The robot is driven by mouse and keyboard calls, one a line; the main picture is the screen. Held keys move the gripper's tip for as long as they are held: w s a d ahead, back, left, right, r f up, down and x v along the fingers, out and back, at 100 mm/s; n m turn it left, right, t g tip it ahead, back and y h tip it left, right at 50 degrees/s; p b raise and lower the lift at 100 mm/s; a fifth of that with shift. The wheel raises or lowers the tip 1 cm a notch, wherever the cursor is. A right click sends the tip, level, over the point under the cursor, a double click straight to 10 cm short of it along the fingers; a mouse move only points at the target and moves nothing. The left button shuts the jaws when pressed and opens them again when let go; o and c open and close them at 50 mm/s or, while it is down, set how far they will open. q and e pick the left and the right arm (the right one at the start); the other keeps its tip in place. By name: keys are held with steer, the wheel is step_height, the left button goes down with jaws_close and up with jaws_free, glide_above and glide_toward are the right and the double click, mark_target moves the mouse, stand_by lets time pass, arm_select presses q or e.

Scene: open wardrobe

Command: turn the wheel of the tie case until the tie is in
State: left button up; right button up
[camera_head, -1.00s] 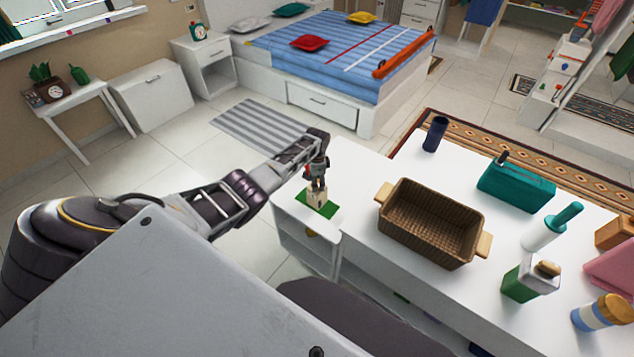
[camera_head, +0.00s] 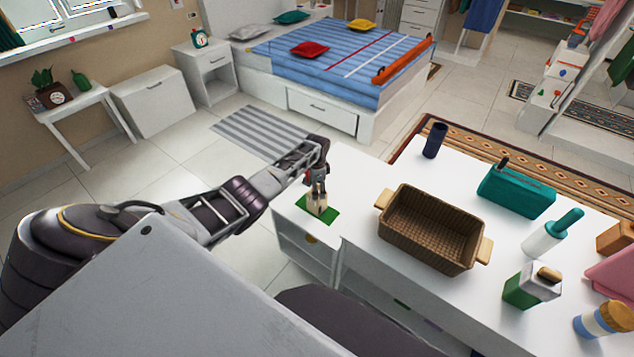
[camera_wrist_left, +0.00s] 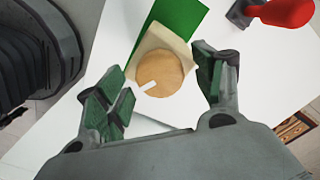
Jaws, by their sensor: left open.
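The tie case (camera_head: 316,206) is a small light wooden box near the left end of the white table top. In the left wrist view its round wooden wheel (camera_wrist_left: 160,73) faces the camera, with a short white mark at its lower left. A flat green piece (camera_head: 331,213) lies at the case; in the left wrist view it (camera_wrist_left: 176,25) extends upward from the case. I cannot tell if it is the tie. My left gripper (camera_wrist_left: 163,88) is open, with one green-padded finger on each side of the wheel. Contact cannot be told. My right gripper is not in view.
A wicker basket (camera_head: 388,222) stands right of the case. A dark blue cup (camera_head: 434,141), teal box (camera_head: 515,192) and several bottles are farther right. A red-handled object (camera_wrist_left: 285,12) shows near the case in the left wrist view. White table surface lies between case and basket.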

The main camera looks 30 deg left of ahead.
arm_select(q)
steer(key=shift+r, duration=0.2)
step_height(320, 180, up, 12)
steer(key=shift+f, duration=0.25)
stand_by(0.6)
steer(key=shift+f, duration=0.15)
stand_by(0.4)
